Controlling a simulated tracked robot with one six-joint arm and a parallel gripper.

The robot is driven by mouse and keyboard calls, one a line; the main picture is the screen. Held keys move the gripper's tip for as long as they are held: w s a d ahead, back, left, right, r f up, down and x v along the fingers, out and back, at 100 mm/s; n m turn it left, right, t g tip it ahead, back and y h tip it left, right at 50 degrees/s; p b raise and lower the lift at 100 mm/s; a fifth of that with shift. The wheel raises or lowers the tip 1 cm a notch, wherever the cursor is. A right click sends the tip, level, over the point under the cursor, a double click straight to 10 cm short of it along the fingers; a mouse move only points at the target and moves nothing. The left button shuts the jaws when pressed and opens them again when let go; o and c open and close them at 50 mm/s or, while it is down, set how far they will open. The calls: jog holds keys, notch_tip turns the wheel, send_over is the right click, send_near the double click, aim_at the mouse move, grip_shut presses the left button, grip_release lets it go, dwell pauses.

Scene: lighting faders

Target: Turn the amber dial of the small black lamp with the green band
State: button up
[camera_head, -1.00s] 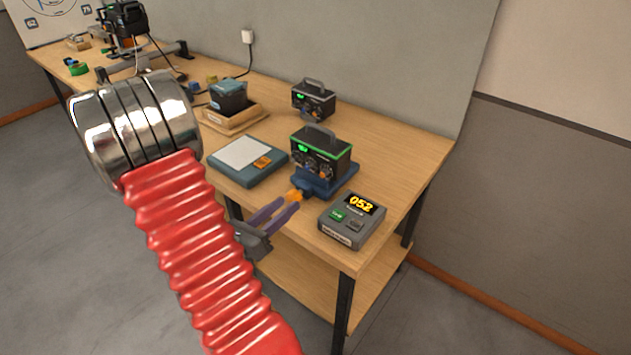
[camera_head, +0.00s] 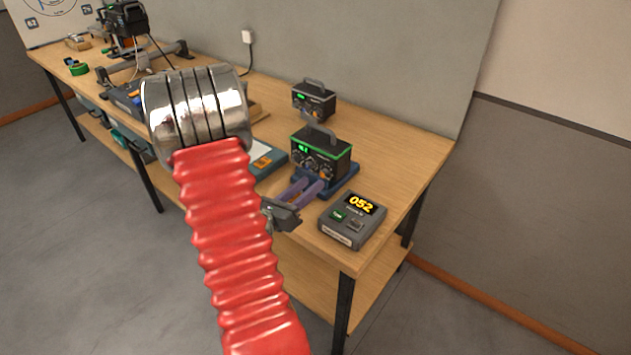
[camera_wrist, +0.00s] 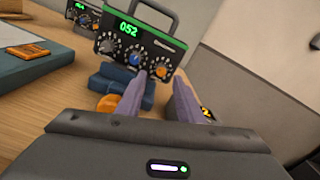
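The small black lamp with the green band (camera_head: 318,160) sits on a blue base (camera_head: 345,183) near the table's front right; it also shows in the wrist view (camera_wrist: 137,40), its green readout at 052. Its amber dial (camera_wrist: 161,71) is at the lower right of its face, beside a blue dial (camera_wrist: 135,59) and a grey dial. My gripper (camera_head: 307,182) has its two purple fingers apart, pointing at the lamp's face. In the wrist view the amber dial lies between the fingertips (camera_wrist: 161,76); I cannot tell whether they touch it.
A similar black lamp without a green band (camera_head: 314,99) stands behind. A grey box with an amber 052 display (camera_head: 351,219) is close to the right of my gripper. An orange knob (camera_wrist: 108,102) shows beside the left finger. A flat blue pad (camera_head: 265,160) lies to the left.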

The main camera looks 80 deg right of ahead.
aim_at(322, 175)
jog(key=shift+x, duration=1.85)
jog(key=shift+c, duration=0.7)
grip_shut()
